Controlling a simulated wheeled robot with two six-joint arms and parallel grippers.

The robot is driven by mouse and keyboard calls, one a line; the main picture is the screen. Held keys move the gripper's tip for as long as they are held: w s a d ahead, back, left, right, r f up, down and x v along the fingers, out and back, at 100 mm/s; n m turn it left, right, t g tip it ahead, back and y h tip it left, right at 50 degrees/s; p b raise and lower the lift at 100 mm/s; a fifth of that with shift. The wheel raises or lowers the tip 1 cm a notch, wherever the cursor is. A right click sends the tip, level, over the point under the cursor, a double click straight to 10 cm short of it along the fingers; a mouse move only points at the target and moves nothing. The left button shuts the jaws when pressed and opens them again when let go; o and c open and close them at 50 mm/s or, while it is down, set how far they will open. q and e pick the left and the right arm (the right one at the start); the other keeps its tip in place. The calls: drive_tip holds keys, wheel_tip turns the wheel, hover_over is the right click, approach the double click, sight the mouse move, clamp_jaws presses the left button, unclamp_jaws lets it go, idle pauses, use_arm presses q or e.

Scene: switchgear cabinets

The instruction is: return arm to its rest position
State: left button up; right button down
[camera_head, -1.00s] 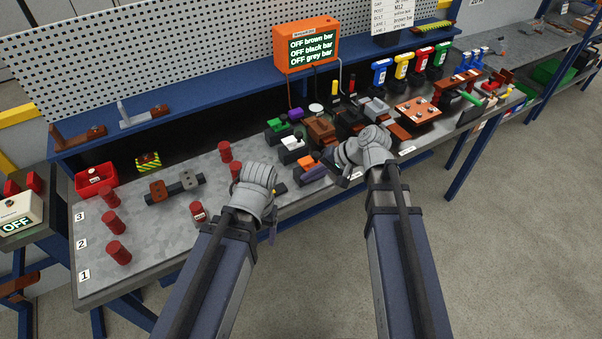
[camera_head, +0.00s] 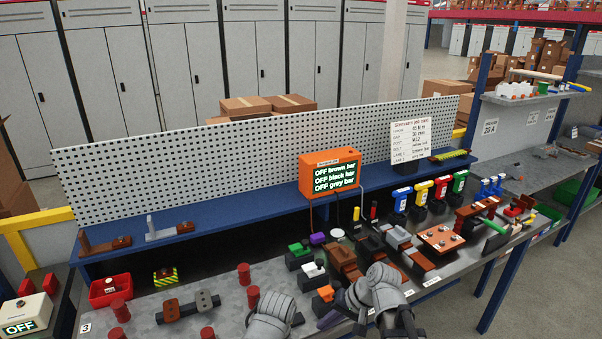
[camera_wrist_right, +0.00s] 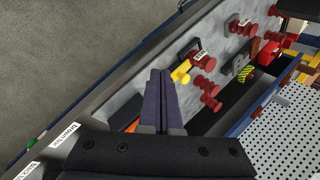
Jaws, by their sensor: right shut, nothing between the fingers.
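My right gripper (camera_head: 336,306) is at the front edge of the bench, beside the block with an orange top (camera_head: 326,293). In the right wrist view its two dark fingers (camera_wrist_right: 160,73) are pressed together with nothing between them. My left arm's grey wrist (camera_head: 270,316) is at the bottom of the head view, over the front of the bench; its fingers are mostly hidden, so their opening does not show.
The metal bench (camera_head: 227,292) holds several red cylinders (camera_head: 244,274), a red bin (camera_head: 110,291) and coloured blocks. An orange display box (camera_head: 329,174) reads OFF for the brown, black and grey bars. Coloured-handled tools (camera_head: 421,192) stand at right. Floor in front is open.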

drive_tip(key=s+a+f+n+g+h, duration=0.1)
drive_tip(key=s+f+n+h, duration=0.2)
drive_tip(key=s+n+h, duration=0.3)
drive_tip(key=s+h, duration=0.1)
drive_tip(key=s, duration=0.3)
drive_tip(key=shift+s+a+f+g+h, duration=0.25)
drive_tip(key=shift+a+g+h, duration=0.05)
drive_tip(key=shift+a+g, duration=0.1)
